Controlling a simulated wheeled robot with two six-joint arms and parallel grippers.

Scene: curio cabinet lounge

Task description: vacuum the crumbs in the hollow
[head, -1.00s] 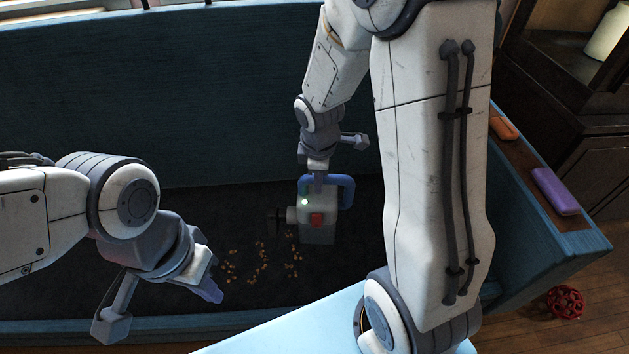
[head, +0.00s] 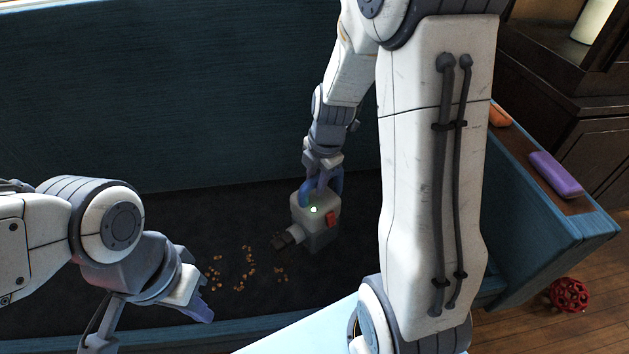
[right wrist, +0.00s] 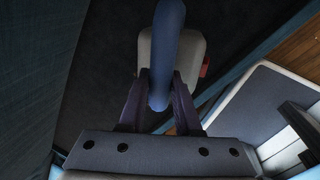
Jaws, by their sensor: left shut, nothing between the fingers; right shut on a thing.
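A small grey hand vacuum (head: 318,226) with a blue handle, a red part on its side, a lit green light and a dark nozzle is down in the dark hollow. My right gripper (head: 322,184) is shut on its handle; the right wrist view shows the blue handle (right wrist: 168,50) between the fingers (right wrist: 158,103). The nozzle points left and down, close to the crumbs. My left gripper (head: 207,312) is shut and empty, near the crumbs' left side.
Blue walls enclose the hollow (head: 230,215), with a tall one at the back (head: 190,100). An orange item (head: 499,115) and a purple case (head: 556,175) lie on the right ledge. A red valve wheel (head: 568,294) is on the wooden floor.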

